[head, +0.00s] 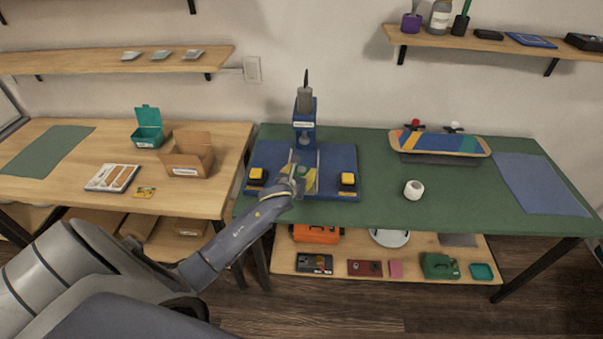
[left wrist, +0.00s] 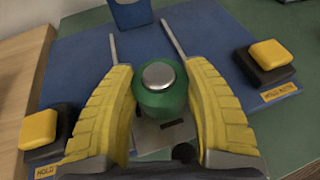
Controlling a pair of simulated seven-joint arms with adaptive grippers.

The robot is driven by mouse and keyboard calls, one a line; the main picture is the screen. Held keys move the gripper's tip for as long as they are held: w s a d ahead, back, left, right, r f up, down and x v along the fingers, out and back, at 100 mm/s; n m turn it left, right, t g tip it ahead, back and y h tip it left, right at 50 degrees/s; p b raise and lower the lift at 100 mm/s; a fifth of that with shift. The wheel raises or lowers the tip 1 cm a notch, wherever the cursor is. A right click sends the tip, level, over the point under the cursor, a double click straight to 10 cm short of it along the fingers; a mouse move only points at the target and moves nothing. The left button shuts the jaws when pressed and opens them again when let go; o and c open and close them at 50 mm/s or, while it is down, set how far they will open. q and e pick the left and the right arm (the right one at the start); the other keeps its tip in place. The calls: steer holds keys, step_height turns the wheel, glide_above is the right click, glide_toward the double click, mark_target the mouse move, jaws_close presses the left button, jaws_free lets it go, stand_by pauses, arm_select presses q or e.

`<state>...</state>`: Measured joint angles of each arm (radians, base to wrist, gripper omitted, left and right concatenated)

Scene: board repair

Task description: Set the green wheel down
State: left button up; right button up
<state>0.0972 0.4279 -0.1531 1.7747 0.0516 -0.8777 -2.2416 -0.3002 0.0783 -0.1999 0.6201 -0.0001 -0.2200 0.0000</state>
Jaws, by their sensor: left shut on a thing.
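In the left wrist view a green wheel (left wrist: 159,94) with a silver metal centre sits between the two yellow ribbed fingers of my left gripper (left wrist: 160,100). The fingers are shut on it. In the head view my left gripper (head: 297,175) is over the front middle of the blue press base (head: 336,158), and the wheel is hard to make out there. The wheel is above a grey metal plate (left wrist: 165,135); I cannot tell if they touch. My right gripper is not in view.
The blue press column (head: 305,133) stands behind my gripper. Yellow-topped buttons (head: 256,175) (head: 348,180) flank it on the base. A white wheel (head: 413,189) and a striped skateboard (head: 440,143) are to the right. Green mat between base and white wheel is clear.

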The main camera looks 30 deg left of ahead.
arm_select(q)
steer(key=shift+f, duration=0.1)
steer(key=o, duration=1.3)
steer(key=shift+c, duration=0.2)
steer(key=shift+s+r, duration=0.15)
steer(key=shift+r, duration=0.05)
steer(key=v, duration=1.1)
steer(key=shift+s, duration=0.35)
steer(key=shift+d, duration=0.1)
